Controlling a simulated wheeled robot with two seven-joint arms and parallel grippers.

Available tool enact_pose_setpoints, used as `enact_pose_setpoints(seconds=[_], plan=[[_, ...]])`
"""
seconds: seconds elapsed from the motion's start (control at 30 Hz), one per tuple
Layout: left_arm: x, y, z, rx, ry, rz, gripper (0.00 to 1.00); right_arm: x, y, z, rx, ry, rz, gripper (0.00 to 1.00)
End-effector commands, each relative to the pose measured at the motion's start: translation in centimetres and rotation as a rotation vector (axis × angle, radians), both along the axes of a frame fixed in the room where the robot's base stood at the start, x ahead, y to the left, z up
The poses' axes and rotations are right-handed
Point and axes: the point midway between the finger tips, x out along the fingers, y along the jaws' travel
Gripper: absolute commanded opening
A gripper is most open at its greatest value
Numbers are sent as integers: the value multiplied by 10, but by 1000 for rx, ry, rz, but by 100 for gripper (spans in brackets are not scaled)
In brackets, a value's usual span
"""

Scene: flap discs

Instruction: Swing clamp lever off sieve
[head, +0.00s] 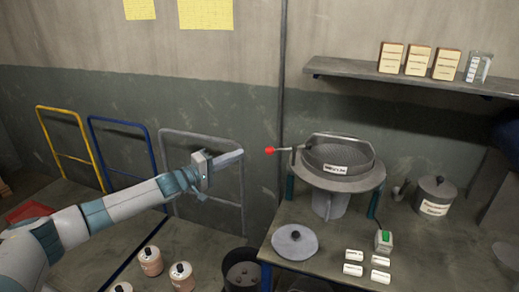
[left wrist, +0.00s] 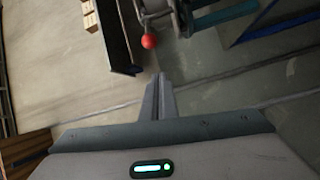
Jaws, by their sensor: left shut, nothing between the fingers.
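The round metal sieve (head: 338,158) sits on its stand on the right-hand table. Its clamp lever, a thin rod with a red ball knob (head: 270,150), sticks out to the left of the sieve rim. My left gripper (head: 240,152) is shut and empty, a short way left of the red knob and not touching it. In the left wrist view the red knob (left wrist: 149,41) lies beyond the closed fingertips (left wrist: 160,76), with a gap between. The sieve is only partly visible there. My right gripper is not in view.
A round lid (head: 295,241), several small labelled blocks (head: 353,269) and a green-button box (head: 384,241) lie on the table before the sieve. A lidded pot (head: 436,195) stands to its right. A shelf (head: 420,77) hangs behind. Trolley frames (head: 120,150) stand at left.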

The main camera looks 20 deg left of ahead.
Motion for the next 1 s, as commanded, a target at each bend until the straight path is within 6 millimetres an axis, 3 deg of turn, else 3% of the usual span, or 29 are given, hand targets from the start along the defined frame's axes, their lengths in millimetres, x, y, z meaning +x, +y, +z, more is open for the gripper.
enact_pose_setpoints(seconds=[0.17,0.67,1.0], plan=[[3,11,12,-28,-5,-2,0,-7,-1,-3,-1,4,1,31],[7,8,13,-29,-6,-2,0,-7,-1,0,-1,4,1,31],[39,-12,18,-29,-6,-1,0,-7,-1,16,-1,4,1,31]])
